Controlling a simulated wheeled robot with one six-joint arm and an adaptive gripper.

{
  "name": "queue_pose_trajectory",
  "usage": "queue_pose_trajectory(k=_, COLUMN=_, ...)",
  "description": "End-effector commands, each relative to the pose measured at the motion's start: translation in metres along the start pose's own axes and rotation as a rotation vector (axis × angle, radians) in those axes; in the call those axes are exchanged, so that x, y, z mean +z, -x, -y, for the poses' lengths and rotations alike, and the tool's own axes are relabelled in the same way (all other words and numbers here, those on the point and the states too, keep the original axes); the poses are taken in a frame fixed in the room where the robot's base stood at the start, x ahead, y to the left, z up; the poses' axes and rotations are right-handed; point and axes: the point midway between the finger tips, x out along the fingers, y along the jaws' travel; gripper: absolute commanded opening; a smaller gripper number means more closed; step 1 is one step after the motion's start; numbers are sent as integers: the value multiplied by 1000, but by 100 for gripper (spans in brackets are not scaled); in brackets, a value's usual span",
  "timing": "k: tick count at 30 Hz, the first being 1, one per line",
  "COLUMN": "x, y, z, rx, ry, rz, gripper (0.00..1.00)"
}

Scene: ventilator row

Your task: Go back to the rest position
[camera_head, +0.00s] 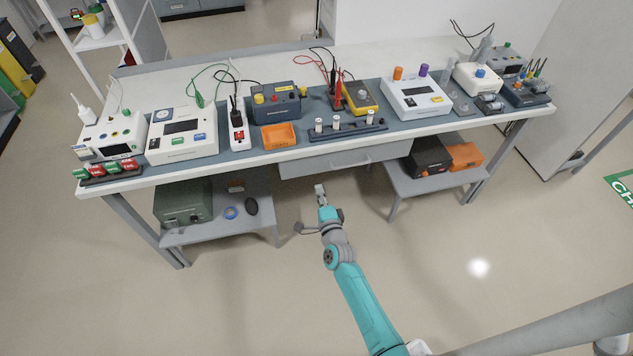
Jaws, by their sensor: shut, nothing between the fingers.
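My arm reaches forward from the bottom of the view, over the floor in front of the bench. My gripper (320,190) is at its far end, just below the front edge of the bench and its drawer, and apart from them in the picture. It is small here; its fingers look shut with nothing held. The long white bench (232,163) carries a row of devices on a blue-grey mat.
An orange tray (279,136) and a rack with white vials (345,131) stand near the bench's front edge. A drawer (335,161) hangs under the middle. Low shelves hold a green box (183,203) and a black box (427,157). The floor around my arm is clear.

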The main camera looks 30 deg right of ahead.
Motion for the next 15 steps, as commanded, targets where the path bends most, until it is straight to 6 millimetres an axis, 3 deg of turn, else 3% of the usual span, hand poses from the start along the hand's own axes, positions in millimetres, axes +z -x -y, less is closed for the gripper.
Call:
queue_pose_trajectory(k=6, x=0, y=22, z=0, rx=0, ry=0, rz=1, gripper=0)
queue_pose_trajectory(k=15, x=0, y=27, z=0, rx=-1, ry=1, rz=0, gripper=0)
